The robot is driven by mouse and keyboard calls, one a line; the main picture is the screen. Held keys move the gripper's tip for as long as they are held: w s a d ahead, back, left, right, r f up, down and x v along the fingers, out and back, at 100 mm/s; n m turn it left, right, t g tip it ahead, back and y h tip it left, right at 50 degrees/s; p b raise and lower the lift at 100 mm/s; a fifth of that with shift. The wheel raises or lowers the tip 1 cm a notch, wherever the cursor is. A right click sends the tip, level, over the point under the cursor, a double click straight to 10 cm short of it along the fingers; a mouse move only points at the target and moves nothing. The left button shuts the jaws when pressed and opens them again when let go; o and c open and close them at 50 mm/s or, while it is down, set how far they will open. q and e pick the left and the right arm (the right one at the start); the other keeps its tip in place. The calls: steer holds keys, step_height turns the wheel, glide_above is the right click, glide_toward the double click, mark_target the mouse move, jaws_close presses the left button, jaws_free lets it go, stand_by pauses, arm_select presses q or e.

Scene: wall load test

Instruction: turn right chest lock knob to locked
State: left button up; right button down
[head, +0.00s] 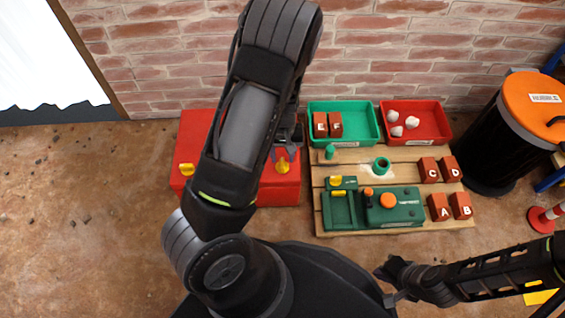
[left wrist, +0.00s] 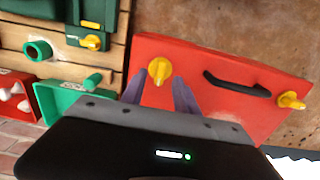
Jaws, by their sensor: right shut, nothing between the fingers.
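The red chest (head: 290,190) stands on the floor against the brick wall, partly hidden by my left arm. Its right lock knob (head: 282,167) is yellow; in the left wrist view this knob (left wrist: 159,70) lies just beyond and between the fingertips. My left gripper (left wrist: 163,88) is open, its two fingers apart at the knob; whether they touch it is unclear. The left lock knob (head: 186,169) is also yellow and shows at the right of the left wrist view (left wrist: 291,100). My right gripper (head: 384,272) is shut and empty, low in the head view, away from the chest.
A black handle (left wrist: 236,84) sits between the knobs. Right of the chest, a wooden pallet (head: 348,168) carries a green device (head: 405,208) and several brown blocks. A green bin (head: 358,112) and red bin (head: 432,122) stand behind it. A black barrel (head: 490,140) is farther right.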

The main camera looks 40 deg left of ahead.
mark_target(283, 162)
arm_select(q)
step_height(283, 162, down, 3)
steer(key=shift+f+b, duration=0.15)
steer(key=shift+b, duration=0.4)
steer(key=shift+c, duration=0.4)
jaws_close()
